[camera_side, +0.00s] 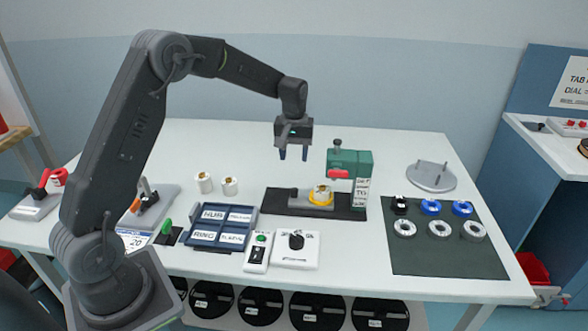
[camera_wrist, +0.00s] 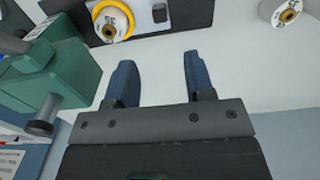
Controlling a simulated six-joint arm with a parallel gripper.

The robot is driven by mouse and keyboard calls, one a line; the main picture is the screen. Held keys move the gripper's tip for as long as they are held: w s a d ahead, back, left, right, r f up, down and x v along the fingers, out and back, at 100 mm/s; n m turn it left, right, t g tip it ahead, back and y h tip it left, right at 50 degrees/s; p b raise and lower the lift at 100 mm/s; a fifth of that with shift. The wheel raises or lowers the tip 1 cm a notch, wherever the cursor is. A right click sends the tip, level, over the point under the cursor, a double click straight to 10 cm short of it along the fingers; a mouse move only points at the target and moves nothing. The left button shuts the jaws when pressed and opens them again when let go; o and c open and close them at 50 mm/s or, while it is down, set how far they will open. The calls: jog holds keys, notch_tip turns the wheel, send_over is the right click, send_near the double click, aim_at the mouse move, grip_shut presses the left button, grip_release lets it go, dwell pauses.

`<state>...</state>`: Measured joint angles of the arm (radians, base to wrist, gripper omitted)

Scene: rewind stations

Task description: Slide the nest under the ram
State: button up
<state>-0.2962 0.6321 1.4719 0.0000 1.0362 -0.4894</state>
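The nest (camera_side: 308,197) is a low grey slide on a dark base plate (camera_side: 283,208). A white spool with a brass-coloured centre and a yellow ring (camera_side: 321,202) sits at its right end. The green press (camera_side: 352,162) that carries the ram stands at the plate's right end, with a red part on its left side. In the wrist view the yellow-ringed spool (camera_wrist: 110,18) is at the top, apart from the green press (camera_wrist: 50,75) at left. My gripper (camera_side: 292,154) is open and empty, above and behind the nest. Its two fingers (camera_wrist: 156,72) stand apart.
Two white spools (camera_side: 217,185) stand left of the plate. A blue labelled tray (camera_side: 222,228), a switch box (camera_side: 258,252) and a dial box (camera_side: 295,250) lie in front. A dark mat (camera_side: 440,258) with several rings and a grey pegged disc (camera_side: 431,178) are at right.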

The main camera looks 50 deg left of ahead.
aim_at(296, 189)
jog(key=shift+r, duration=0.8)
jog(key=s+a+f+m+t+h, duration=0.1)
jog(key=s+a+m+t+h, duration=0.25)
jog(key=m, duration=1.45)
jog(key=x, duration=1.3)
jog(key=shift+f, duration=0.45)
jog(key=shift+c, duration=0.2)
grip_shut()
